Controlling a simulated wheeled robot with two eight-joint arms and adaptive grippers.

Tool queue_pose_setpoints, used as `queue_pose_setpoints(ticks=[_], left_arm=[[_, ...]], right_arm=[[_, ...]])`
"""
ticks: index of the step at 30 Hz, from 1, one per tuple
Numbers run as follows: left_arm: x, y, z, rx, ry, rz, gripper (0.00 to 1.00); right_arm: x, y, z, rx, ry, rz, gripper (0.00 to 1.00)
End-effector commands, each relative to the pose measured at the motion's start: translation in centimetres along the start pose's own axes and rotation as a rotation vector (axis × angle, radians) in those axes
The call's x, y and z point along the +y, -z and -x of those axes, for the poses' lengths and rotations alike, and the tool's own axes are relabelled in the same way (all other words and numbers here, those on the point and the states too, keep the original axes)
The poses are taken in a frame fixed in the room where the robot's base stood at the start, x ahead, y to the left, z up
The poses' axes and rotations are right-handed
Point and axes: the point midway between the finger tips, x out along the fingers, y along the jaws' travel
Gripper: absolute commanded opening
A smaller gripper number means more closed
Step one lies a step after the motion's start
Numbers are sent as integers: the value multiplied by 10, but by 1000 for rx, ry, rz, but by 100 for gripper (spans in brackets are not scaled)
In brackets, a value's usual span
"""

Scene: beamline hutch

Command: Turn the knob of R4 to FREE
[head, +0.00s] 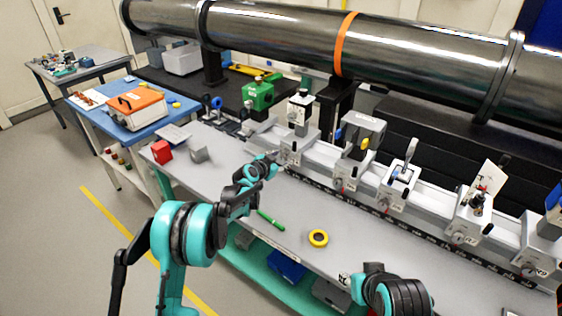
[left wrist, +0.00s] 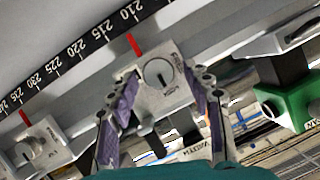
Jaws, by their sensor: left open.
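My left gripper (head: 276,158) is in front of a grey rider block (head: 291,152) on the long rail. In the left wrist view the open gripper (left wrist: 161,82) has its purple-padded fingers on either side of that rider's front face. A round grey knob (left wrist: 158,73) with a dark line across it sits between the fingertips. The fingers do not appear to press on it. Printing beside the knob is too small and tilted to read, so I cannot confirm this rider is R4. My right gripper is out of view.
A neighbouring rider (head: 346,178) and several more stand along the rail to the right. A scale strip (left wrist: 85,55) runs along the rail.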

Motion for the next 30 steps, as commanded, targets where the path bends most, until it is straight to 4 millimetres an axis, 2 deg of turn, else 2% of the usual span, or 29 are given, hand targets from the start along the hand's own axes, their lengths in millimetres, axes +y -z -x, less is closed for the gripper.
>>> queue_pose_setpoints(ticks=[8,10,14,15,23,30], left_arm=[[0,0,-3,0,0,0,50],[0,0,-2,0,0,0,37],[0,0,-2,-1,0,0,3],[0,0,-2,-1,0,0,0],[0,0,-2,-1,-6,13,0],[-2,0,-2,-2,-44,102,0]], right_arm=[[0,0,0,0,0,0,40],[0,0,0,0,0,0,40],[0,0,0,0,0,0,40],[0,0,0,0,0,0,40],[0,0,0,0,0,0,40],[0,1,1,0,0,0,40]])
